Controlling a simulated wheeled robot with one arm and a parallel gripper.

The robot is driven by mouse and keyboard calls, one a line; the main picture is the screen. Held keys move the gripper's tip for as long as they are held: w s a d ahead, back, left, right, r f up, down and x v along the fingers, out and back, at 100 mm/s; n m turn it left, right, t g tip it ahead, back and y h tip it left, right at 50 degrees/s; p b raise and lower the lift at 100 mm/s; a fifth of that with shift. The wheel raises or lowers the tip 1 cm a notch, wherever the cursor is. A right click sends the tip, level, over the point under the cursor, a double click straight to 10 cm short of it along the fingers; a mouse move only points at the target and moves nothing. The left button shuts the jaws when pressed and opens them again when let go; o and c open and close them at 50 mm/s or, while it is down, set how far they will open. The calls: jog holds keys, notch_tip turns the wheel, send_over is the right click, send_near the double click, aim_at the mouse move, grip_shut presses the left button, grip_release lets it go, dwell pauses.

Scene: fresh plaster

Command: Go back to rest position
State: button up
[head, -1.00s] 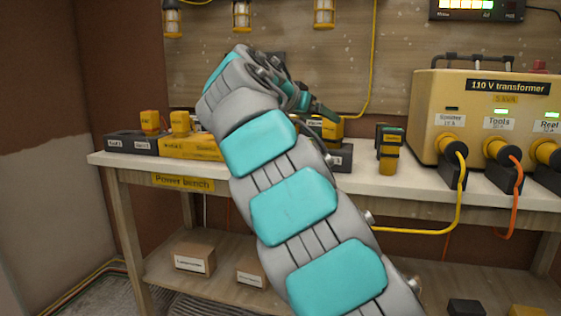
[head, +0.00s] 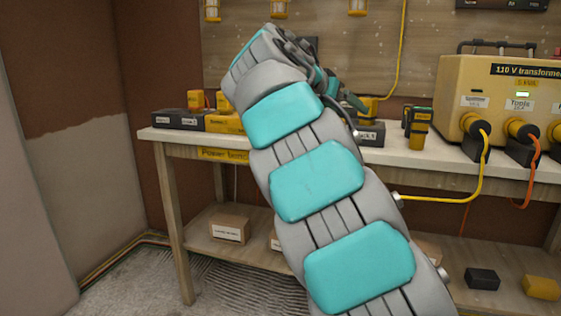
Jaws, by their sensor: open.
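My arm reaches up from the lower right across the middle of the head view. My gripper (head: 352,98) is at its far end, above the back of the power bench (head: 400,158), and is open. Much of it is hidden behind my own wrist. One dark teal finger shows, close to a yellow plug (head: 369,108) on the bench. I cannot tell whether it touches the plug. I see nothing held in the jaws.
The yellow 110 V transformer (head: 490,88) stands on the bench at right, with yellow and orange cables. A black and yellow battery (head: 419,128) stands left of it. Chargers (head: 178,119) sit at the bench's left. Boxes (head: 230,229) lie on the lower shelf.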

jog(key=s+d+f+n+g+y, duration=0.1)
jog(key=s+d+f+g+y, duration=0.15)
jog(key=s+d+f, duration=0.5)
jog(key=s+d+f+n+g+y, duration=0.1)
jog(key=s+d+f+n+g, duration=0.15)
jog(key=s+f, duration=0.95)
jog(key=s+a+f+n+g+y, duration=0.1)
jog(key=s+a+f+g+y, duration=0.1)
jog(key=s+f, duration=0.4)
jog(key=s+a+f+n+g+y, duration=0.1)
jog(key=s+a+f, duration=0.3)
jog(key=s, duration=0.9)
jog(key=s+a+f+n+g+y, duration=0.2)
jog(key=s+a+f+n, duration=0.1)
jog(key=s+f, duration=0.6)
jog(key=shift+s+a+f+g+y, duration=0.15)
jog(key=shift+a+f+g+y, duration=0.15)
jog(key=shift+f+y, duration=0.1)
